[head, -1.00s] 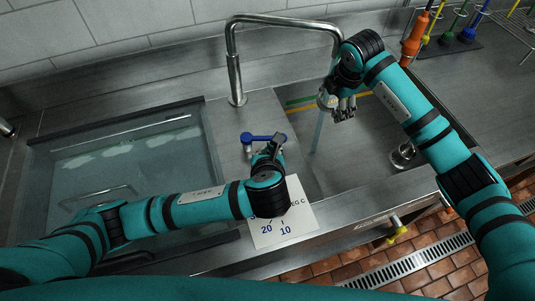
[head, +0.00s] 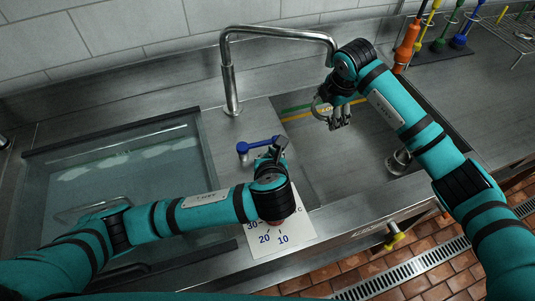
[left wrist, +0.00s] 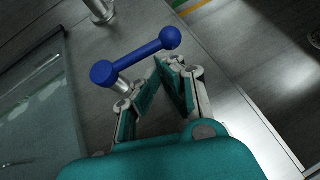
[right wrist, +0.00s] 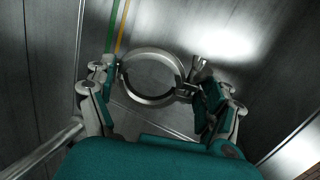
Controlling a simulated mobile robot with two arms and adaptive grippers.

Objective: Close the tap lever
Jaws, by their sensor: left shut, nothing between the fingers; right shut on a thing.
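The blue tap lever (head: 258,144) stands on the steel ledge between the two basins, near the foot of the faucet (head: 231,85). In the left wrist view the lever (left wrist: 135,57) lies across just beyond my left fingertips, its round end almost above them. My left gripper (head: 277,150) is shut and empty beside the lever's right end; I cannot tell whether they touch. My right gripper (head: 338,118) is shut on a metal ring clamp (right wrist: 150,99) over the right basin. The faucet's spout end is partly hidden behind my right wrist. I see no water stream now.
The left basin (head: 125,165) holds water. A white card with numbers (head: 278,246) lies on the front ledge under my left wrist. A yellow-handled valve (head: 396,240) sticks out at the front. Coloured brushes (head: 445,32) stand at the back right.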

